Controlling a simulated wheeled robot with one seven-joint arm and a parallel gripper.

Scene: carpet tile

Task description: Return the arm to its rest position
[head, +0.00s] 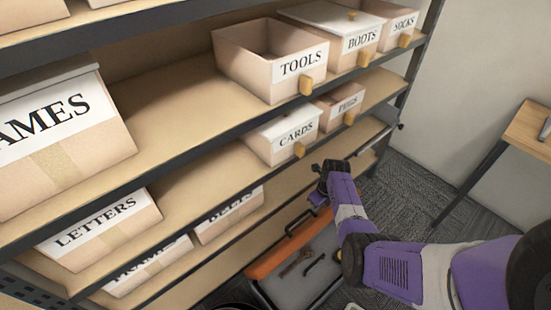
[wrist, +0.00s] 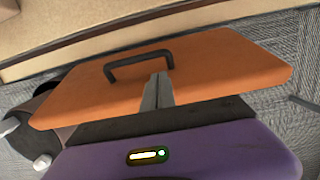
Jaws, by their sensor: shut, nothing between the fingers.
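My purple and grey arm reaches in from the right in the head view. My gripper (head: 318,198) is in front of the lower shelves, above the toolbox. In the wrist view my gripper (wrist: 160,78) has its grey fingers together with nothing between them. Beyond the fingers is the orange lid (wrist: 220,65) with a black handle (wrist: 138,65); I cannot tell whether the fingers touch it.
A shelf unit holds labelled boxes, among them an open TOOLS box (head: 235,68), a CARDS box (head: 283,135) and a LETTERS box (head: 100,228). The orange-edged toolbox (head: 268,262) holds dark tools. A wooden table (head: 530,128) stands right. Carpet (head: 412,195) is clear between.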

